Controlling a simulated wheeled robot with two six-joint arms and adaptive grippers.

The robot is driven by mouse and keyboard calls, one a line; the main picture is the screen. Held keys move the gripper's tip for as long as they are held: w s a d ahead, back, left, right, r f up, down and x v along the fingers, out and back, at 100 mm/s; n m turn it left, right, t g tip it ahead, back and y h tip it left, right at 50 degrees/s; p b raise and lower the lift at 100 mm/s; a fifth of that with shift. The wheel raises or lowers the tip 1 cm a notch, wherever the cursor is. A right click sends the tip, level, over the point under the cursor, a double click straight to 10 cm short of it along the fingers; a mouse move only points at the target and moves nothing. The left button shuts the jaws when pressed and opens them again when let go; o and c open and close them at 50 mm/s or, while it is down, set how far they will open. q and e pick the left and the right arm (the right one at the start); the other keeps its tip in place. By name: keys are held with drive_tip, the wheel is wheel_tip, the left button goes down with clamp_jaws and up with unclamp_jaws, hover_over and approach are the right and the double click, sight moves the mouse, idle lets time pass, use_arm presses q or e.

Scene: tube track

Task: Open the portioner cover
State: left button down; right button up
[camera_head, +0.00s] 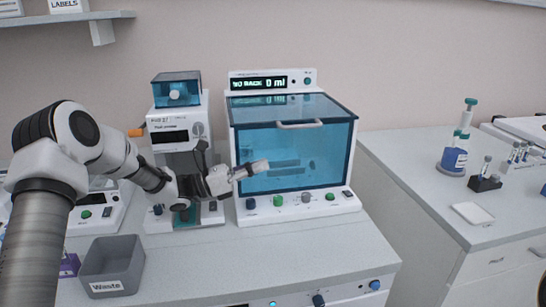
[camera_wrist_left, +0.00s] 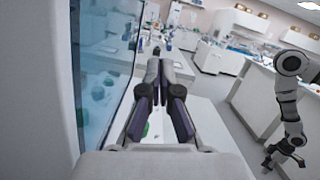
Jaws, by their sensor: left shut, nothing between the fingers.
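The portioner (camera_head: 250,203) is a white machine with a display reading "NO RACK 0 ml". Its transparent blue cover (camera_head: 325,160) is down over the front, with a pale bar handle (camera_head: 299,125) near its top edge. My left gripper (camera_head: 262,166) is shut and empty in front of the cover's left part, below and left of the handle. In the left wrist view the shut fingers (camera_wrist_left: 157,58) point along the cover (camera_wrist_left: 105,70), which stands to their left. My right gripper (camera_wrist_left: 284,157) shows small at the right of that view; its jaw state is unclear.
A white tube machine (camera_head: 178,130) with an orange knob stands left of the portioner, behind my left arm. A grey waste bin (camera_head: 112,265) sits at the front left. The counter (camera_head: 245,255) before the portioner is clear. A side bench (camera_head: 415,170) on the right holds bottles and racks.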

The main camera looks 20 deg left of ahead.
use_arm(q)
drive_tip(key=w+d+r+p, duration=0.3)
drive_tip(key=w+d+r, duration=0.2)
drive_tip(key=d+r, duration=0.1)
drive_tip(key=shift+w+d+r+p, duration=0.15)
drive_tip(key=shift+w+d+p, duration=0.1)
drive_tip(key=shift+d+p, duration=0.1)
